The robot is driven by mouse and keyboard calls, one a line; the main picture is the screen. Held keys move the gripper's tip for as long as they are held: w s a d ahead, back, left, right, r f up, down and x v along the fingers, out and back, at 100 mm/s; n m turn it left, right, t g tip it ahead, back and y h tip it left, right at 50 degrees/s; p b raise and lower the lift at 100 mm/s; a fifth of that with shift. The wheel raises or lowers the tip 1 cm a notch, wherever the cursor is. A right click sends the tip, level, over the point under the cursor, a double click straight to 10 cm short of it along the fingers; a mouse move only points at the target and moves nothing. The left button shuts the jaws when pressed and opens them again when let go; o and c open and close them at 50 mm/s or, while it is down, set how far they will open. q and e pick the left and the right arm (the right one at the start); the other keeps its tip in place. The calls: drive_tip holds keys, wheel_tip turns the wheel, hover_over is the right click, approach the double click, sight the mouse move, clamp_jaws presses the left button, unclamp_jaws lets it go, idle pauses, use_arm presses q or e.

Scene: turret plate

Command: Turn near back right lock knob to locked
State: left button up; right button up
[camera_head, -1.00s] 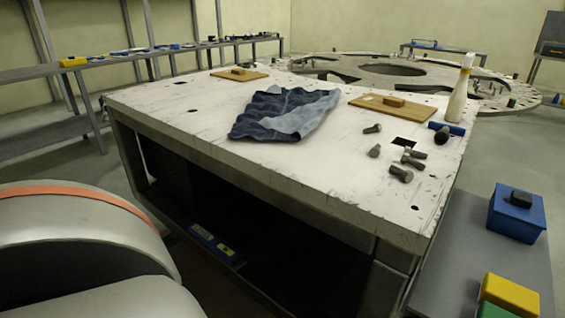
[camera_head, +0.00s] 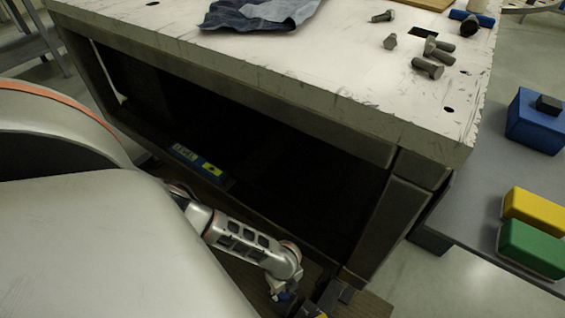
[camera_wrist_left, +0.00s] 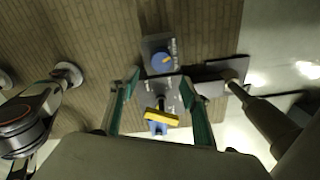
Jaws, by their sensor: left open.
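In the left wrist view a round blue knob (camera_wrist_left: 161,61) with a yellow mark sits on a grey block (camera_wrist_left: 158,43) with small white lettering, too small to read. Nearer, a yellow bar (camera_wrist_left: 161,118) on a dark stem stands above a blue part (camera_wrist_left: 157,128). My left gripper (camera_wrist_left: 160,80) is open, its two green-edged fingers apart on either side of the stem in the picture; contact cannot be told. In the head view my left gripper (camera_head: 286,296) is low beside the table leg, and the knob cannot be made out there. My right gripper is in neither view.
The white-topped work table (camera_head: 330,65) overhangs the dark space beside my left arm; its corner leg (camera_head: 378,228) is close by. A low grey bench (camera_head: 470,215) with blue (camera_head: 535,125), yellow (camera_head: 533,210) and green (camera_head: 530,248) blocks stands at right.

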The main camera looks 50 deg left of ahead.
sight(284, 293)
use_arm(q)
drive_tip(key=shift+a+f, duration=0.35)
drive_tip(key=shift+f, duration=0.4)
drive_tip(key=f+b, duration=0.2)
drive_tip(key=f, duration=0.1)
drive_tip(key=f+b, duration=0.1)
drive_tip(key=f, duration=0.1)
drive_tip(key=shift+s+f, duration=0.15)
drive_tip(key=shift+s, duration=0.1)
drive_tip(key=shift+f+b, duration=0.3)
drive_tip(key=shift+f, duration=0.1)
drive_tip(key=shift+w+f, duration=0.3)
drive_tip(key=shift+w+r, duration=0.1)
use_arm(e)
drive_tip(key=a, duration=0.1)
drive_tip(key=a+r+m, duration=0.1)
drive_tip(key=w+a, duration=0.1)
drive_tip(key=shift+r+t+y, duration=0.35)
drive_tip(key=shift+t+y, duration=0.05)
use_arm(q)
drive_tip(key=c, duration=1.1)
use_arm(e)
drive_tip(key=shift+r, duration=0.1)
